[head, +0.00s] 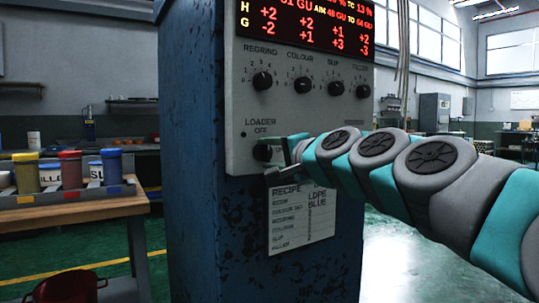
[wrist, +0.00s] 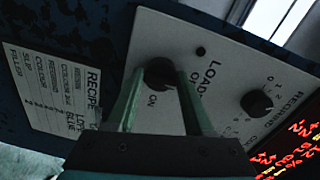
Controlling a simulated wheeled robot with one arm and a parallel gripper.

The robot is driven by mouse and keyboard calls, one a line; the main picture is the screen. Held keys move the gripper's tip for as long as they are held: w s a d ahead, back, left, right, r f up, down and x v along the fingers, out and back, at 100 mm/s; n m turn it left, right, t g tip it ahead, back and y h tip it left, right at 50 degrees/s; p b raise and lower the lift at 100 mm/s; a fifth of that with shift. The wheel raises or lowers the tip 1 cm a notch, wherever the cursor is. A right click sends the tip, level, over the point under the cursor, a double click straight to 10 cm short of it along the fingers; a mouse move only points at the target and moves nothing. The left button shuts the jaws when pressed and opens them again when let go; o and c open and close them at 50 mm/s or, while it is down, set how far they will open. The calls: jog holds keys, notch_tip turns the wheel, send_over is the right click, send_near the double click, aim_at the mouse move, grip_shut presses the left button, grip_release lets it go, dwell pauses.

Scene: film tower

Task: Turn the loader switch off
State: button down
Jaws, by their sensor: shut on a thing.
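The loader switch is a black round knob (head: 262,152) at the lower left of the grey control panel (head: 245,100), under the words LOADER and OFF. In the wrist view the knob (wrist: 160,73) sits between the two green fingers, with OFF printed on one side and ON on another. My gripper (head: 278,154) is shut on the knob, reaching in from the right; its fingertips also show in the wrist view (wrist: 165,80). The fingers hide part of the knob, and I cannot tell which way its pointer faces.
A row of black dials (head: 303,86) sits above the switch, below a red number display (head: 305,22). A recipe sheet (head: 300,220) hangs below the panel on the blue cabinet (head: 195,150). A wooden bench (head: 120,205) with coloured jars stands at left.

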jog(key=shift+c, duration=1.7)
grip_release()
jog(key=v, duration=0.7)
jog(key=shift+s+d, duration=0.25)
jog(key=shift+s, duration=0.1)
